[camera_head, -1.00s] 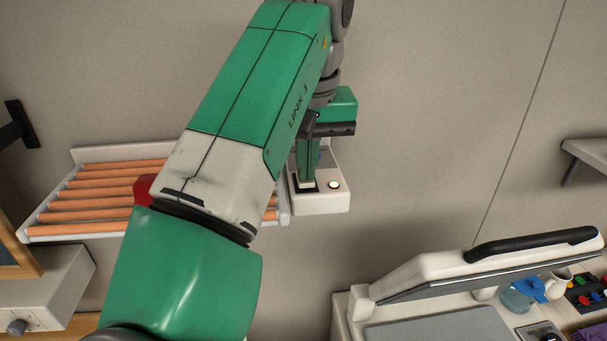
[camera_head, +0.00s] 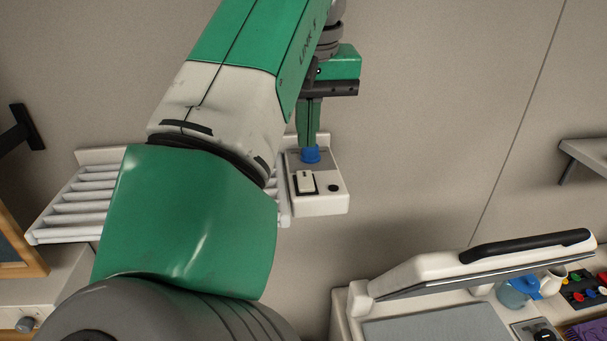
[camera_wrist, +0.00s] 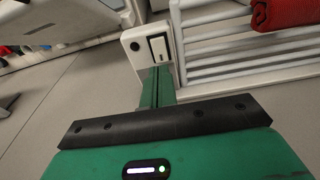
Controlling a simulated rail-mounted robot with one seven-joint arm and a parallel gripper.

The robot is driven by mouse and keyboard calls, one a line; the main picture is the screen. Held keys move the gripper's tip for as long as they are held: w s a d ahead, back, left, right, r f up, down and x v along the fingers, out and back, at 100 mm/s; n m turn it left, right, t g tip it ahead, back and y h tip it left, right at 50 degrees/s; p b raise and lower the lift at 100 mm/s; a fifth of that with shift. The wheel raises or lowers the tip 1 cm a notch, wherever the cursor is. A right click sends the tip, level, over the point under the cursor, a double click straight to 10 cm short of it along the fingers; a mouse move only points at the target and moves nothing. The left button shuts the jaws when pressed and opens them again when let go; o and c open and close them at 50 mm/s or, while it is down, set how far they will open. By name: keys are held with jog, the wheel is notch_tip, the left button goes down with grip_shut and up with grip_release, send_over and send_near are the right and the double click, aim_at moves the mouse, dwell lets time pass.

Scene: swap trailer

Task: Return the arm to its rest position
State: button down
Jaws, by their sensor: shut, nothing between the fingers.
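My gripper (camera_head: 309,146) is shut and empty, its green fingers pointing down over the white switch box (camera_head: 318,204) at the right end of the rack. The box's white rocker switch (camera_head: 305,182) is in clear view, beside a dark round indicator (camera_head: 333,188). In the wrist view the shut fingers (camera_wrist: 157,74) reach toward the box (camera_wrist: 134,40). My arm crosses the head view and hides much of the rack.
The wall rack (camera_head: 75,210) has pale, unlit bars. A red rolled cloth (camera_wrist: 290,13) lies on it in the wrist view. A press-like machine with a raised lid (camera_head: 480,262) stands at lower right, near a blue-lidded jar (camera_head: 520,290). A wall shelf (camera_head: 585,152) is at right.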

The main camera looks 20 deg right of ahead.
jog(key=shift+r, duration=0.35)
